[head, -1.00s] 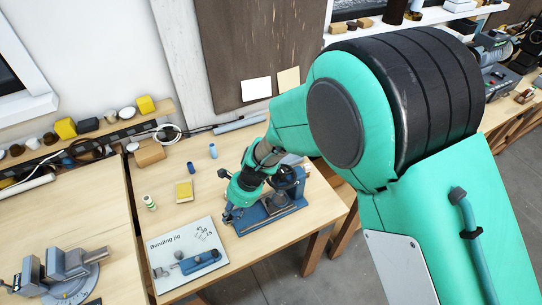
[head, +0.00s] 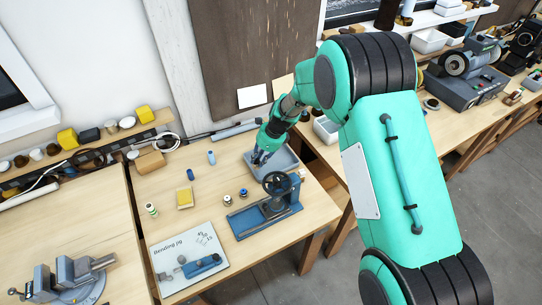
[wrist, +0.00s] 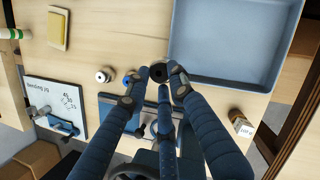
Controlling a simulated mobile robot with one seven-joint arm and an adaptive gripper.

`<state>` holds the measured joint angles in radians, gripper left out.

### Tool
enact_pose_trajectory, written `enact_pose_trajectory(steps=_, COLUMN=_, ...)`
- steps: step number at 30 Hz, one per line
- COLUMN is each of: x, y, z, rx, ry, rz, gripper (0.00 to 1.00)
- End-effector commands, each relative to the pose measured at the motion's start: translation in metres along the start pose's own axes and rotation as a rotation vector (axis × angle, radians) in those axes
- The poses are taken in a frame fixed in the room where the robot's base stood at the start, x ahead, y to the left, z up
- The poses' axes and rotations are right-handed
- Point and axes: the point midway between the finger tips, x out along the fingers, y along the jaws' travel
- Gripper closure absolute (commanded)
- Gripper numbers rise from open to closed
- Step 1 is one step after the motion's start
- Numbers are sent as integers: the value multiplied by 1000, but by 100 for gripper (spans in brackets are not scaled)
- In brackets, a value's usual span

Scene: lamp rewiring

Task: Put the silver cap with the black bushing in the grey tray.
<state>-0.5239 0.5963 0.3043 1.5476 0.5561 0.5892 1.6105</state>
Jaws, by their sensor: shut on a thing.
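My gripper (head: 258,160) is at the left side of the grey tray (head: 284,162), and appears above the table. In the wrist view my gripper (wrist: 160,80) is shut on a small round piece with a black centre, the silver cap with the black bushing (wrist: 158,72). Its silver part is mostly hidden by the fingers. The grey tray (wrist: 225,80) lies just right of the fingertips in that view, and looks empty where it shows. The cap appears outside the tray's left wall.
Two other small caps, one pale (head: 227,200) and one blue-rimmed (head: 243,193), stand beside a blue press (head: 265,214). The table's middle is clear.

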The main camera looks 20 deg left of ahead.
Motion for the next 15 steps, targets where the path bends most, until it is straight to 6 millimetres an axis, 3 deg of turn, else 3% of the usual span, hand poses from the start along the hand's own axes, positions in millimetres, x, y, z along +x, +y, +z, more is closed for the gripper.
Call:
enact_pose_trajectory(steps=1, x=-6, y=-16, z=-4, rx=22, ry=1, rz=-11, gripper=100)
enact_pose_trajectory(steps=9, x=-20, y=-86, z=-30, rx=137, ry=11, rz=-60, gripper=100)
enact_pose_trajectory(steps=15, x=-27, y=-122, z=-48, rx=198, ry=16, rz=-86, gripper=100)
